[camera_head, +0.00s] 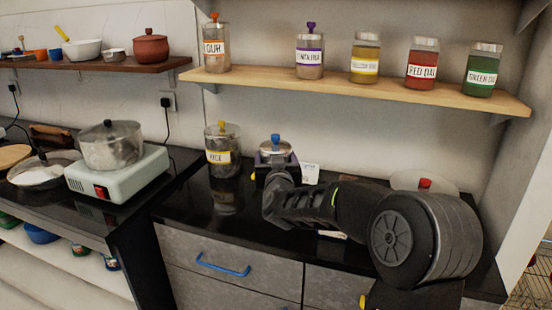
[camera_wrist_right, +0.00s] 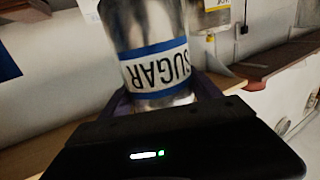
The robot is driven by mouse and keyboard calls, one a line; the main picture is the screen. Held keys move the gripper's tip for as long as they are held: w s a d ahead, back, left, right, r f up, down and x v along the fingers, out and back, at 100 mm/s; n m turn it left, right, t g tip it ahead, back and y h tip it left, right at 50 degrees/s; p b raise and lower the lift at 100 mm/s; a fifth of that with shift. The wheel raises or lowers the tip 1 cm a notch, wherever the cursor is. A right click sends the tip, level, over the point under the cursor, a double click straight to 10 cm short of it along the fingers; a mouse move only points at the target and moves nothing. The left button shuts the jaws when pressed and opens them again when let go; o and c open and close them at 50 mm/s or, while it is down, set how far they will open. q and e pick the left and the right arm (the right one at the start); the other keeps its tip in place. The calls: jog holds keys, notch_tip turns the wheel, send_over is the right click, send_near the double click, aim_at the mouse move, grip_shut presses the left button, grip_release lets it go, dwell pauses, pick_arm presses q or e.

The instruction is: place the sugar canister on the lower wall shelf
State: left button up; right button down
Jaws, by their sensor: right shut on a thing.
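The sugar canister (camera_head: 275,147) is a clear jar with a metal lid and a blue knob; its lower part is hidden behind my right gripper (camera_head: 277,168) in the head view. In the right wrist view, the canister (camera_wrist_right: 150,35) shows a blue-edged SUGAR label, upside down in the picture, between the fingers of my right gripper (camera_wrist_right: 163,98), which is shut on it. The lower wall shelf (camera_head: 272,83) is light wood and holds several labelled jars, with a gap between the flour jar (camera_head: 216,45) and the purple-labelled jar (camera_head: 310,52). My left gripper is not in view.
A yellow-labelled canister (camera_head: 223,152) stands on the black counter (camera_head: 178,205), left of the sugar canister. A second shelf's edge shows at the upper right. A pot (camera_head: 112,145) on a stove (camera_head: 118,177) and a dark shelf (camera_head: 95,63) with bowls are at left.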

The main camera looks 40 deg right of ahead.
jog(key=s+a+f+n+y, duration=0.1)
jog(key=a+f, duration=0.2)
jog(key=a, duration=0.6)
jog(key=s+a+f+n+t+y, duration=0.1)
jog(key=s+a+f+y, duration=0.1)
jog(key=a, duration=0.8)
jog(key=s+a+f+n+t+y, duration=0.1)
jog(key=a+f, duration=0.3)
jog(key=a, duration=0.5)
jog(key=shift+s+a+f, duration=0.25)
jog(key=shift+s+a, duration=0.15)
jog(key=shift+s, duration=0.1)
